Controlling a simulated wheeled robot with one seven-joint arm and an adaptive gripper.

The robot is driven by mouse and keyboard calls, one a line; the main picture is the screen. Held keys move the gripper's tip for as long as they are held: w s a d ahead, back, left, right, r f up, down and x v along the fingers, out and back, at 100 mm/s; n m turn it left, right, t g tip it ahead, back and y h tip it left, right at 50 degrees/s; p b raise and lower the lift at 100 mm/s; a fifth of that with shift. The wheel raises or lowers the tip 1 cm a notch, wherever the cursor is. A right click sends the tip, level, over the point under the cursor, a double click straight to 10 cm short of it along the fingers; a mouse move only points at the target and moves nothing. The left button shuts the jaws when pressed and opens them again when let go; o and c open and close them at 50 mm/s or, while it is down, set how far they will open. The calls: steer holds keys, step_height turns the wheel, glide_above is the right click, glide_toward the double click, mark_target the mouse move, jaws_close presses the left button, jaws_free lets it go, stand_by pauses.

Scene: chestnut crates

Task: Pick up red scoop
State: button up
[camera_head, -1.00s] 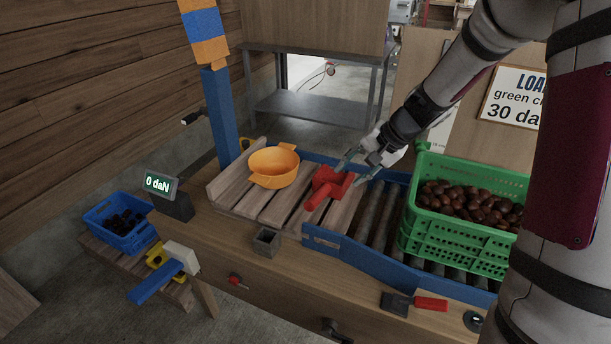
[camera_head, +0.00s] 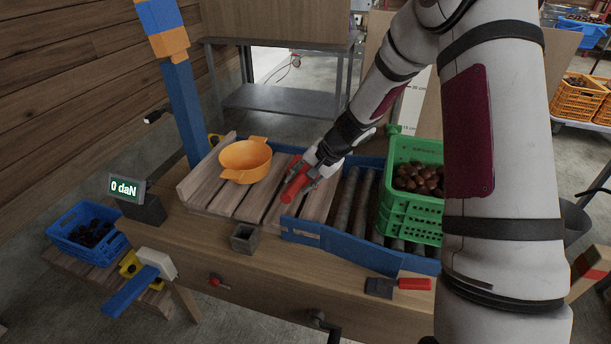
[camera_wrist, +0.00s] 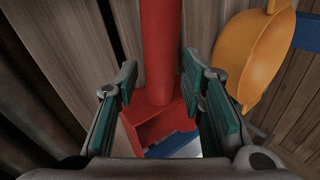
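The red scoop (camera_head: 296,182) lies on the slatted wooden platform, its handle pointing toward the front of the bench. My gripper (camera_head: 312,174) is right above it in the head view and hides part of the scoop. In the wrist view the red scoop (camera_wrist: 160,60) lies between the two green-padded fingers of my gripper (camera_wrist: 163,90). The fingers are apart, with gaps visible on both sides of the scoop's handle. The scoop's box-shaped head shows low between the fingers.
An orange bowl (camera_head: 246,162) sits left of the scoop, and also shows in the wrist view (camera_wrist: 252,55). A green crate (camera_head: 410,205) of chestnuts stands right on rollers, behind a blue rail (camera_head: 350,246). A small grey box (camera_head: 244,238) and red-handled tool (camera_head: 398,286) are in front.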

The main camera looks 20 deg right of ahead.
steer(key=shift+x, duration=1.45)
steer(key=shift+c, duration=0.5)
jaws_close()
step_height(320, 180, up, 10)
steer(key=shift+r+p, duration=0.1)
steer(key=shift+p, duration=0.55)
